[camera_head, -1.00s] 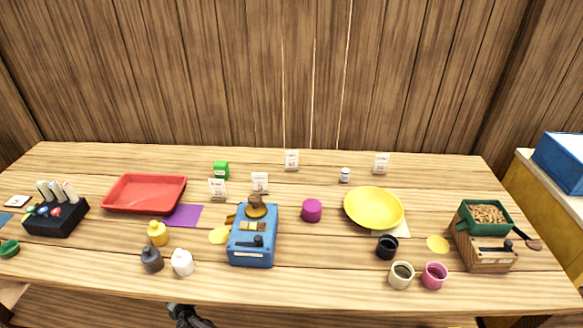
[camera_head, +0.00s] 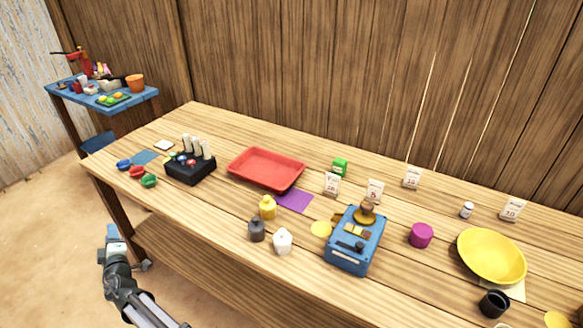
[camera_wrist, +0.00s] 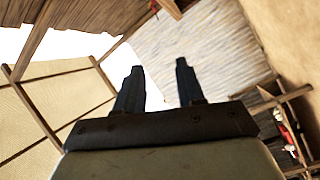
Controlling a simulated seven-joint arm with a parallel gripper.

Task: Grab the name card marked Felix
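Several small white standing cards are on the wooden table in the head view: a left card (camera_head: 331,184), a middle card (camera_head: 375,191), a back card (camera_head: 412,178) and a right card (camera_head: 512,209). They carry small print that looks like numbers; I cannot read the name Felix on any of them. A flat white piece (camera_head: 163,145) lies at the table's far left, its marking unreadable. My gripper (camera_wrist: 160,68) is open and empty in the wrist view, pointing at the walls and roof. In the head view my arm is off the table's front left edge.
On the table (camera_head: 230,215) are a black holder (camera_head: 190,171), red tray (camera_head: 266,169), blue scale-like device (camera_head: 354,243), yellow bowl (camera_head: 491,256), purple cup (camera_head: 421,236) and small bottles (camera_head: 282,242). A blue side table (camera_head: 75,100) stands at the back left.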

